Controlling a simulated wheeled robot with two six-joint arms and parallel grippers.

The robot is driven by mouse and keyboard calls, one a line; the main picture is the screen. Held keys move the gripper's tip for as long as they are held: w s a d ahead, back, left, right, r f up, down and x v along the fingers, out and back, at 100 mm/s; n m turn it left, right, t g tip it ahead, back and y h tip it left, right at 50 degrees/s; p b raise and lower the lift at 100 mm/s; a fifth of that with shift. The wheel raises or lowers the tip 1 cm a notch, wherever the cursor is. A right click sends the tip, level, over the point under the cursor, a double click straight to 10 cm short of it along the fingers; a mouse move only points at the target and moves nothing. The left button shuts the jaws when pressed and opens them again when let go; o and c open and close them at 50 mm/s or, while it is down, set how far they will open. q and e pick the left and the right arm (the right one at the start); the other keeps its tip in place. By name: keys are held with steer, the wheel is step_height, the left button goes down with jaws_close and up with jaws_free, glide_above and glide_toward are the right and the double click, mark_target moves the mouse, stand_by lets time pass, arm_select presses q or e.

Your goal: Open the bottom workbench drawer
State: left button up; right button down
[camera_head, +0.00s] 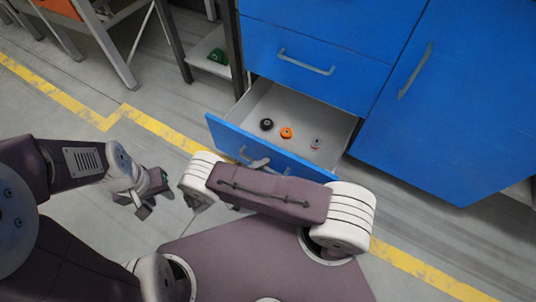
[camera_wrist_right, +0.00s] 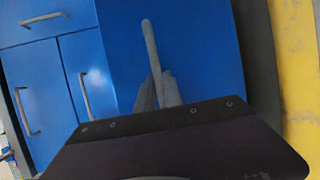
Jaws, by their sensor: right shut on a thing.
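The bottom workbench drawer (camera_head: 222,135) is pulled out in the head view, with its blue front well clear of the cabinet and its pale inside showing. Its grey handle (camera_head: 244,155) also runs upright in the right wrist view (camera_wrist_right: 149,40). My right gripper (camera_head: 260,163) is shut on this handle; its fingers show around it in the right wrist view (camera_wrist_right: 157,92). My right forearm covers part of the drawer front. My left gripper (camera_head: 144,211) hangs over the floor left of the drawer, apart from it; its jaw gap is unclear.
A black part (camera_head: 267,124), an orange part (camera_head: 286,133) and a grey part (camera_head: 316,143) sit in the drawer. The closed drawer above (camera_head: 300,75) and a cabinet door (camera_head: 450,110) are shut. Floor with a yellow line (camera_head: 110,120) is free at left.

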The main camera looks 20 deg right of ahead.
steer(key=shift+s+a, duration=0.45)
steer(key=shift+a, duration=0.1)
steer(key=c, duration=1.5)
jaws_free()
arm_select(q)
steer(key=shift+a, duration=0.1)
arm_select(e)
steer(key=shift+a, duration=0.1)
